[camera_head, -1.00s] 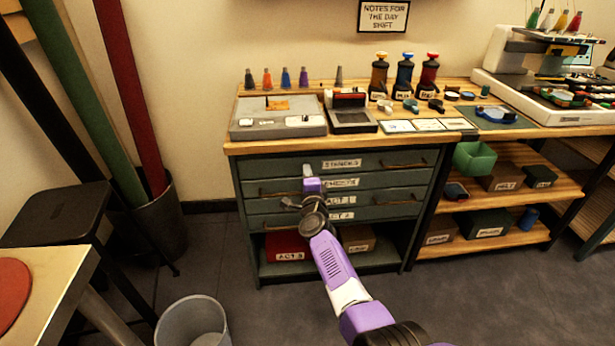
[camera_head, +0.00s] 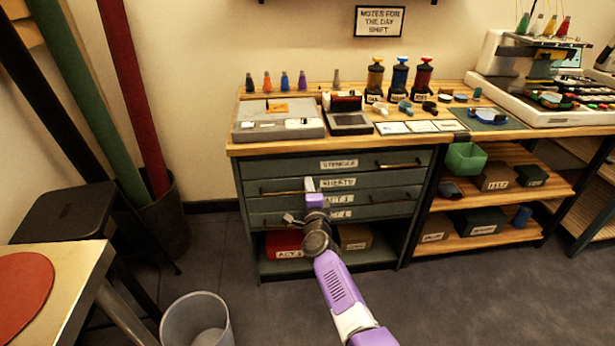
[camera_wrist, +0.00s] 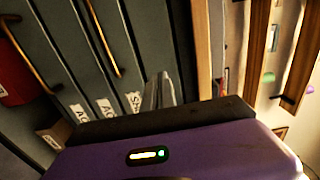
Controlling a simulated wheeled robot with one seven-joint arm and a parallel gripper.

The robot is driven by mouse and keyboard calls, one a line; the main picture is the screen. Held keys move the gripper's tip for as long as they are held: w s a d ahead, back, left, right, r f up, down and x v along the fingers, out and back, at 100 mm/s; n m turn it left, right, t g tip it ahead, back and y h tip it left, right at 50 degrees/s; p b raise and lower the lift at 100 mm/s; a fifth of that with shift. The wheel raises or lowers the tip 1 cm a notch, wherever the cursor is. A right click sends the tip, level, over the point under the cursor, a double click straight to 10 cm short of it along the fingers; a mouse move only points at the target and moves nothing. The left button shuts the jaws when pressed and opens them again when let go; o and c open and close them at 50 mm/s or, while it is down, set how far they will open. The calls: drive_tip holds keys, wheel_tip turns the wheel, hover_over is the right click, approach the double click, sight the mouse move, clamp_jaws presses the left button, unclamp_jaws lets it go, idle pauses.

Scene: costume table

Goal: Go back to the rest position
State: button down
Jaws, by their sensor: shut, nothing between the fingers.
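My gripper (camera_head: 309,185) is at the end of my purple and white arm, in front of the grey-green drawer cabinet (camera_head: 250,166). The fingers point up and away, close before the labelled drawer fronts. They look shut and hold nothing. In the wrist view the fingertips (camera_wrist: 158,92) show as a grey piece above my purple housing, with the drawer fronts (camera_wrist: 140,35) and brass handles behind. All the drawers look closed. Whether the gripper touches the cabinet cannot be told.
The wooden worktop (camera_head: 232,147) carries a grey case (camera_head: 262,132), spools and bottles. A sewing machine (camera_head: 497,82) stands at right. A grey bin (camera_head: 195,320), black stool (camera_head: 62,212) and a table with a red disc (camera_head: 22,290) are at left. The floor at lower right is clear.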

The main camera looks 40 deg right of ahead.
drive_tip(key=p+v, duration=0.3)
drive_tip(key=v, duration=0.4)
drive_tip(key=shift+f, duration=0.1)
